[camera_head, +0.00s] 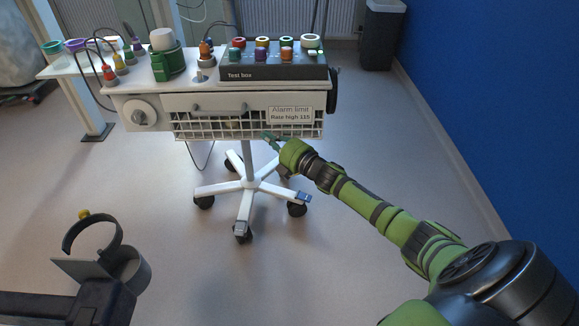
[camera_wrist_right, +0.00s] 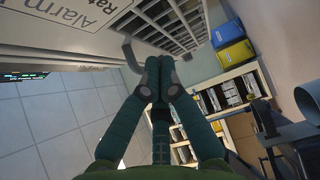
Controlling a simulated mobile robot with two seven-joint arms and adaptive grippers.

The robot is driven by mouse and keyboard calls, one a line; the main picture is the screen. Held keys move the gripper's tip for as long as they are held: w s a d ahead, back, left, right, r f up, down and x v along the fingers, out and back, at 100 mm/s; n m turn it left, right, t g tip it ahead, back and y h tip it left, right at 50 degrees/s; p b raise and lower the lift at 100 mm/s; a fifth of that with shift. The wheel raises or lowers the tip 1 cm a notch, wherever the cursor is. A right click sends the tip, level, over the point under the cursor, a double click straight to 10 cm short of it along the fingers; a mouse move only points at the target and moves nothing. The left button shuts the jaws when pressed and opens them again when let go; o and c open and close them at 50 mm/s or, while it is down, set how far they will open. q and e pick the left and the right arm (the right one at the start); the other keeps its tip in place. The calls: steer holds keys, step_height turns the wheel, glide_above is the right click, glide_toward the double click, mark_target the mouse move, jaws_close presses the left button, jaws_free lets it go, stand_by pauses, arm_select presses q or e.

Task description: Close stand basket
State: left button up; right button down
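The stand basket (camera_head: 205,129) is a white wire grid under the white top of a wheeled stand (camera_head: 250,183). How far it stands out is hard to tell. In the right wrist view, its grid (camera_wrist_right: 165,22) shows at the top, beyond the fingers. My right gripper (camera_head: 267,139), with green fingers, is at the basket's lower front edge, right of its middle. In the right wrist view, the fingertips (camera_wrist_right: 157,72) look close together, beside a grey bar (camera_wrist_right: 131,57). Contact and the gap between the fingers are unclear. My left gripper is not in view.
A test box (camera_head: 275,74) with coloured plugs stands on top. The wheeled base spreads below. A blue wall (camera_head: 490,90) is on the right, and a grey ring bracket (camera_head: 125,265) at lower left. The floor between is clear.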

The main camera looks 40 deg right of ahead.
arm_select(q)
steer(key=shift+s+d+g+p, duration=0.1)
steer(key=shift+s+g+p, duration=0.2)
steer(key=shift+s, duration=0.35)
arm_select(e)
steer(key=s+d, duration=0.2)
steer(key=s, duration=0.6)
steer(key=shift+s+d+f, duration=0.15)
steer(key=shift+s+d, duration=0.05)
steer(key=shift+s, duration=0.05)
